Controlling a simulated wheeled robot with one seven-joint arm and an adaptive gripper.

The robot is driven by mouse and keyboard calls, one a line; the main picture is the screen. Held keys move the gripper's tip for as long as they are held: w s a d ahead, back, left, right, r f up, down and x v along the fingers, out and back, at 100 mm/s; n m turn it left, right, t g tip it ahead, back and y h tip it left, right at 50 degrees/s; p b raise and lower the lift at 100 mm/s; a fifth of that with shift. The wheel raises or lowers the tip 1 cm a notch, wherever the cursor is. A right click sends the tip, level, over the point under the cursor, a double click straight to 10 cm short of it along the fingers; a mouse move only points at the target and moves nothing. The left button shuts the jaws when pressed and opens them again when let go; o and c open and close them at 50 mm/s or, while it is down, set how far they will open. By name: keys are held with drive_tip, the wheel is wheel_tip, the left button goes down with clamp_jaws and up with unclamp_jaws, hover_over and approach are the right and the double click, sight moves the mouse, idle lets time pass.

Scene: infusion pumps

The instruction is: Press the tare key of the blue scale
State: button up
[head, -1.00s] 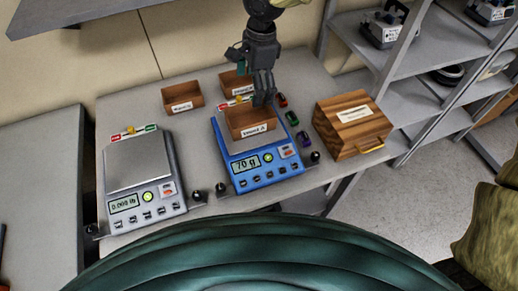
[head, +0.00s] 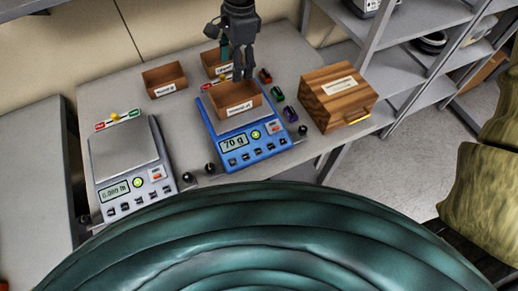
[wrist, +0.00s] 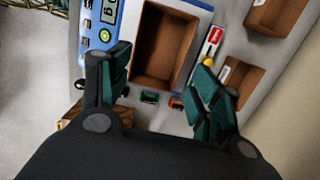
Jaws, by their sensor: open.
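The blue scale (head: 236,143) stands on the table in the middle of the head view, and its display reads 70 g. A row of keys (head: 254,155) runs along its front edge; I cannot read which one is the tare key. An open brown box (head: 237,110) with a label sits on its pan. My gripper (head: 243,76) is open and empty, above the back of the box. In the wrist view my gripper (wrist: 160,75) has its fingers spread, with the box (wrist: 165,42) and the blue scale's display (wrist: 108,12) beyond them.
A grey scale (head: 130,168) stands to the left. Two open brown boxes (head: 165,79) are at the back. Small coloured objects (head: 277,92) lie right of the blue scale, beside a wooden box (head: 336,97). Dark round knobs (head: 187,178) sit at the table's front.

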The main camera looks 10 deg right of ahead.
clamp_jaws()
idle(1.3)
